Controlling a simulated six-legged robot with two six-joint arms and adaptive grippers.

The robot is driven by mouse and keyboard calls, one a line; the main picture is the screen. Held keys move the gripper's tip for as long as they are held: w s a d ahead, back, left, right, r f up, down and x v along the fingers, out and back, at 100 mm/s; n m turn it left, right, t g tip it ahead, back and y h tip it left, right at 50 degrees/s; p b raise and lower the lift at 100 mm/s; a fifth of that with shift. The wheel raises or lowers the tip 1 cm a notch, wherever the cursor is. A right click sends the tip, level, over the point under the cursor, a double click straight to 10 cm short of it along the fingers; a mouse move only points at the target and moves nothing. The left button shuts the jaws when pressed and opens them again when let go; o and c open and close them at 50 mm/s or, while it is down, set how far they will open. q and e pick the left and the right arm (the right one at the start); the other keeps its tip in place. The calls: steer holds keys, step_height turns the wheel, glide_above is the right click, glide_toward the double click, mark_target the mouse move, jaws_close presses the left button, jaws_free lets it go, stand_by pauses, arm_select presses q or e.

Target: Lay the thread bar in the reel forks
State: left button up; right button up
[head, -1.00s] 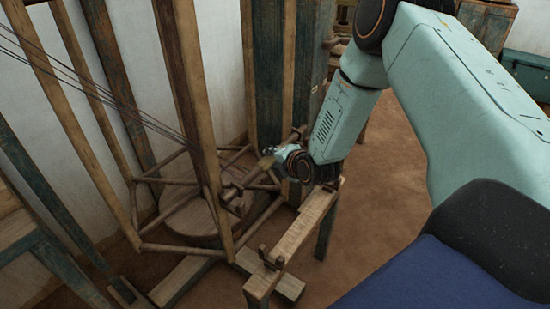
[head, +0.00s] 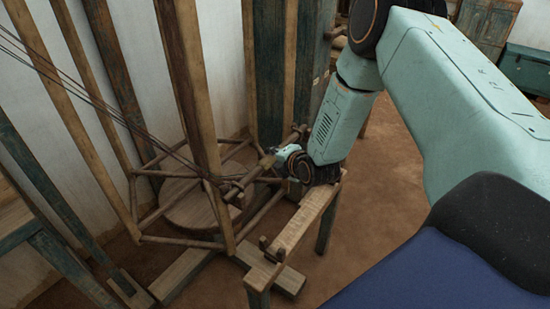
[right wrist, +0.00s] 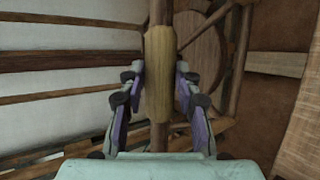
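The thread bar (head: 238,188) is a brown wooden rod, slanting from lower left to upper right. It has a straw-coloured winding in its middle, which shows in the right wrist view (right wrist: 160,75). My right gripper (head: 268,160) has its fingers on both sides of this winding (right wrist: 160,88) and appears closed on it. The bar seems held in the air beside the small bench. A two-pronged fork (head: 270,248) stands on the bench's near end, apart from the bar. The far fork is hidden by my arm. My left gripper is not in view.
A wooden bench (head: 305,217) stands below my right arm. A many-sided reel frame (head: 185,238) with a round disc (head: 190,205) lies to its left. Tall posts (head: 195,90) and dark threads (head: 85,95) crowd the left. Bare floor (head: 385,190) is free at right.

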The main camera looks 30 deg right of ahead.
steer(key=o, duration=0.5)
steer(key=shift+s, duration=0.1)
steer(key=shift+v, duration=5.95)
